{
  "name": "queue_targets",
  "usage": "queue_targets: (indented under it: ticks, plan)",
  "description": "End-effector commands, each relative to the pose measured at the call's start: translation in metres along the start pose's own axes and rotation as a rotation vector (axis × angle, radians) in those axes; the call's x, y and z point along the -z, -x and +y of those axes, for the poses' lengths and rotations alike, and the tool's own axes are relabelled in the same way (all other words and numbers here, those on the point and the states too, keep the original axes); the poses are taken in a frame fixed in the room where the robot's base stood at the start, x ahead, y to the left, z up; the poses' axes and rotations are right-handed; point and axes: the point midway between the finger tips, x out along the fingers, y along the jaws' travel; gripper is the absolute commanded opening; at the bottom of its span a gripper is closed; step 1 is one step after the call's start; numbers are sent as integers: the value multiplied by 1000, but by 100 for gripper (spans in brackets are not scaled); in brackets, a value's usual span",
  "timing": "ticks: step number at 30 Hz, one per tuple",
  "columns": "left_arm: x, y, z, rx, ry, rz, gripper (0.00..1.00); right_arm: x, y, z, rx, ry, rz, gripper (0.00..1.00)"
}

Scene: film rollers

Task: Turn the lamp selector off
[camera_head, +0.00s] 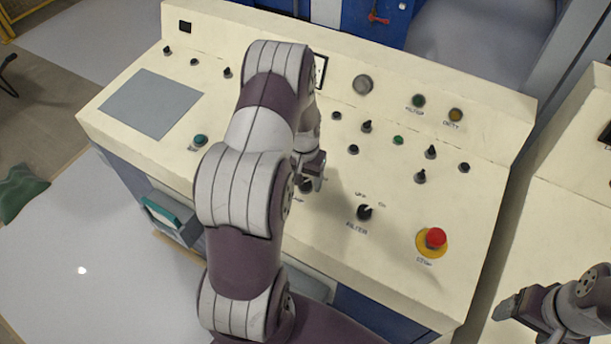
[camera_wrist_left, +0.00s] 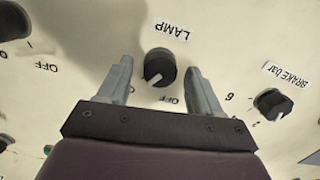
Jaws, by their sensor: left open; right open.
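The lamp selector (camera_wrist_left: 160,66) is a black round knob with a white pointer mark, under an upside-down LAMP label in the left wrist view. My right gripper (camera_head: 508,307) is open and empty at the lower right.
The cream control panel (camera_head: 290,240) carries several other knobs and buttons. The FILTER knob (camera_head: 364,212) and red STOP button (camera_head: 435,238) lie to the right. In the left wrist view, the BRAKE bar knob (camera_wrist_left: 274,103) is close to the right finger.

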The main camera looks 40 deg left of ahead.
Motion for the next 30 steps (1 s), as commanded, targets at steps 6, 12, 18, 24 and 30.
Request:
queue_targets:
  ticks: [6,12,18,24,30]
  plan:
    - [0,-3,0,0,0,-1,65,0,0,0,0,0,0,75]
    - [0,-3,0,0,0,0,19,0,0,0,0,0,0,75]
    - [0,-2,0,0,3,0,9,0,0,0,0,0,0,75]
    - [0,-2,0,-5,47,0,9,0,1,0,0,0,0,75]
    - [0,-2,-1,-17,168,0,9,0,2,0,0,0,0,75]
